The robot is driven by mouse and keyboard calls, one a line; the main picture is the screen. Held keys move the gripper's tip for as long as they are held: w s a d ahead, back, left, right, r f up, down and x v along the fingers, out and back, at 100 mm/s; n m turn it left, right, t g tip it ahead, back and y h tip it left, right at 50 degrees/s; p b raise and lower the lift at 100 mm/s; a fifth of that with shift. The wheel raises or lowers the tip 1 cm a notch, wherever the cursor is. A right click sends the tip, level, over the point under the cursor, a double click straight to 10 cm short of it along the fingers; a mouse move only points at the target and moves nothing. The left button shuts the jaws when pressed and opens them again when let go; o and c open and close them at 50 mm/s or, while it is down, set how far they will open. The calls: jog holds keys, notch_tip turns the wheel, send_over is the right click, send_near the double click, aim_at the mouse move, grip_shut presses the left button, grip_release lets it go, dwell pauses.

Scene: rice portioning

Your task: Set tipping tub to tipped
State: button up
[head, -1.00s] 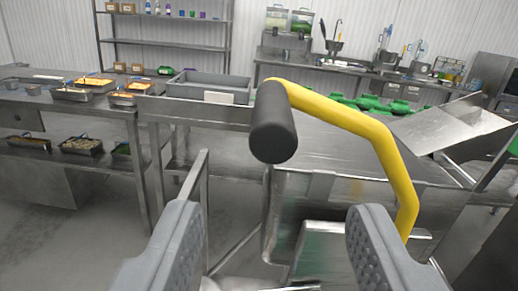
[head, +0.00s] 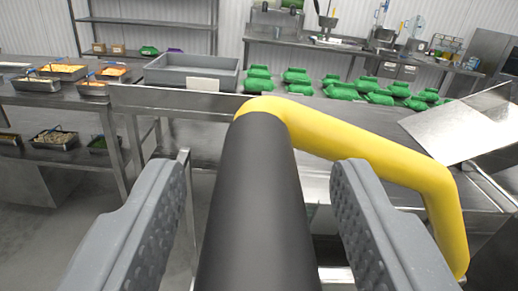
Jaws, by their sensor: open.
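A yellow bent handle bar (head: 365,146) with a thick black cylindrical grip (head: 258,205) stands right in front of me in the head view. The bar runs right and down to a metal body, probably the tipping tub, which is mostly hidden below. My gripper (head: 258,190) is open, with one grey ridged finger on each side of the black grip.
A metal table behind holds a grey bin (head: 192,71) and several green items (head: 340,88). A slanted metal sheet (head: 465,125) rises at the right. Food trays (head: 60,71) sit on a table at the left. Open floor shows at the lower left.

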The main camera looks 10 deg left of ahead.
jog(key=shift+w, duration=0.25)
